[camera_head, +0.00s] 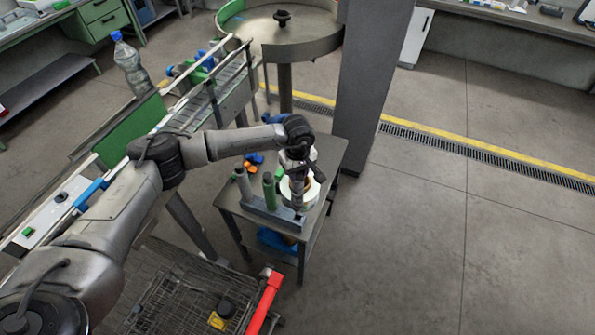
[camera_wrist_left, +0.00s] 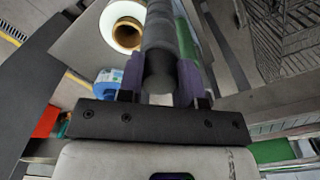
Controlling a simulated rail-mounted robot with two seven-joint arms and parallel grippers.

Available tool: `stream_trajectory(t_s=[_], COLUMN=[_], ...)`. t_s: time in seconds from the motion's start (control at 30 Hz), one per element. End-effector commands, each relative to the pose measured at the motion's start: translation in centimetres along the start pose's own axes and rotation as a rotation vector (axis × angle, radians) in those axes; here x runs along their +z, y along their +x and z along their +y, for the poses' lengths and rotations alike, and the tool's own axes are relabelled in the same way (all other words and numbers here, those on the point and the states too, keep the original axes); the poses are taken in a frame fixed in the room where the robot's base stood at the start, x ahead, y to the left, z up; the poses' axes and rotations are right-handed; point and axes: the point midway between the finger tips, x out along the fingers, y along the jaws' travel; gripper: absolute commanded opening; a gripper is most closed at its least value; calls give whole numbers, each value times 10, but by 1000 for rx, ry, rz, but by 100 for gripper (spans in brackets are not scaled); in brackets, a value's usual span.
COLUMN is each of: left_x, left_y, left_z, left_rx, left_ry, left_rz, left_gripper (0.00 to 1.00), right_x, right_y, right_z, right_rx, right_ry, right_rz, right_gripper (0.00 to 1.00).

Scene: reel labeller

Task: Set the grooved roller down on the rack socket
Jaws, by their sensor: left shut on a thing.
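My left gripper (camera_head: 297,182) is over the small table and points down at the right end of the rack. In the left wrist view its purple fingers (camera_wrist_left: 160,82) are shut on a grey cylinder, the grooved roller (camera_wrist_left: 160,40). In the head view the roller (camera_head: 297,199) looks upright above the right end of the rack (camera_head: 268,214); I cannot tell whether it touches the socket, which is hidden. A grey roller (camera_head: 243,184) and a green roller (camera_head: 269,191) stand upright in the rack to the left. My right gripper is not in view.
Blue and orange items (camera_head: 254,159) lie near the table's left edge. A conveyor (camera_head: 215,95) runs at the left. A wire cart (camera_head: 170,300) stands in front. Floor at right is free.

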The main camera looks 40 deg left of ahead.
Motion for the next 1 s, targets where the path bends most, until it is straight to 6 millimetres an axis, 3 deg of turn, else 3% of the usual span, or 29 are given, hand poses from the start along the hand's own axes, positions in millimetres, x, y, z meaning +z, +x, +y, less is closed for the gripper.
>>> stream_trajectory(t_s=[0.27, 1.0], left_x=[0, 0], left_y=[2, 30], left_z=[0, 0], left_rx=[1, 1], left_ry=[0, 0], left_rz=[0, 0], left_gripper=[0, 0], right_x=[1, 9], right_y=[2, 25], right_z=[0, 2], right_rx=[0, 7], right_ry=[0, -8], right_rz=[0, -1], right_gripper=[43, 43])
